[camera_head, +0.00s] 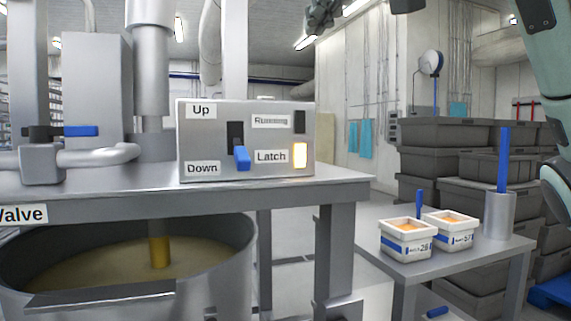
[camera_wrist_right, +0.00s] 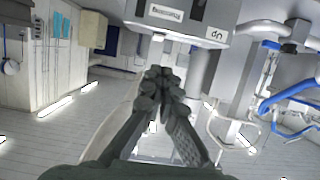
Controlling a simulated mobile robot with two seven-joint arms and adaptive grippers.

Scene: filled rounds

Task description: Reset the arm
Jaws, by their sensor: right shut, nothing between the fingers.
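My right gripper (camera_head: 323,14) is dark grey and shows at the top edge of the head view, above and a little right of the control box, clear of it. In the right wrist view its fingers (camera_wrist_right: 160,88) are together with nothing between them. Part of my right arm (camera_head: 548,60) shows at the right edge of the head view. My left gripper is in neither view. The control box (camera_head: 214,130) carries a blue lever (camera_head: 242,157) at the lower, Down end of its slot and a lit Latch lamp (camera_head: 300,155).
A steel vat (camera_head: 232,262) of yellowish liquid stands below the box's metal table. A side table (camera_head: 420,278) holds two small white tubs (camera_head: 407,240) (camera_head: 450,230) and a metal cylinder (camera_head: 498,216) with a blue rod. Grey crates (camera_head: 440,160) are stacked behind.

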